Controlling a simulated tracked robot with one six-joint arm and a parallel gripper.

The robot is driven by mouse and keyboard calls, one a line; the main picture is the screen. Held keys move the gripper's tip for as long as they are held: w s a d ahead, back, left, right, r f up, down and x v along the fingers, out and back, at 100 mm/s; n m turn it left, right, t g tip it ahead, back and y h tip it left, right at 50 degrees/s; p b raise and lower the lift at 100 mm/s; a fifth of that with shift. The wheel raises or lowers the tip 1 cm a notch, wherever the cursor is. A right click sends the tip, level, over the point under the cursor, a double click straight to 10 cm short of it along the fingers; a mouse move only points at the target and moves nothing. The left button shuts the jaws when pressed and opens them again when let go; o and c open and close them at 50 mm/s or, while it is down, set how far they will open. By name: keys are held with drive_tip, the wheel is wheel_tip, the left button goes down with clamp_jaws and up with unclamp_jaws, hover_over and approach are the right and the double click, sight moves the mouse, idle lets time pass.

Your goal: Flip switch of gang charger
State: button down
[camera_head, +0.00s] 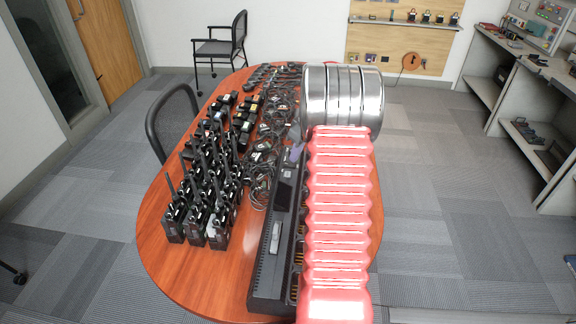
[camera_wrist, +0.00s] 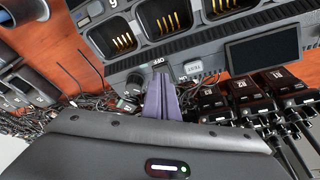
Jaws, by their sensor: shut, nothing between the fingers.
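The gang charger (camera_head: 268,262) is a long black unit lying lengthwise on the table, partly covered by my red-sleeved arm in the head view. In the wrist view the charger (camera_wrist: 185,42) fills the top, with several pockets holding gold contacts and a dark screen (camera_wrist: 262,52). "OFF" and "ON" labels and a pale TEST button (camera_wrist: 193,68) show on its edge. My gripper (camera_wrist: 166,78) has purple fingers, shut and empty, with tips beside these labels. The switch itself cannot be made out; the fingertips may hide it. Contact with the charger cannot be told.
Several black handheld radios (camera_head: 205,195) with antennas stand left of the charger. Tangled cables (camera_head: 265,150) and small batteries (camera_head: 245,112) lie behind them. A dark chair (camera_head: 170,108) stands at the table's left. Bare wooden table top (camera_head: 165,262) shows at front left.

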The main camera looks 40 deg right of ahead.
sight(295, 165)
wheel_tip(295, 165, up, 6)
drive_tip(key=shift+f, duration=0.15)
idle(0.7)
drive_tip(key=shift+m, duration=0.3)
idle(0.3)
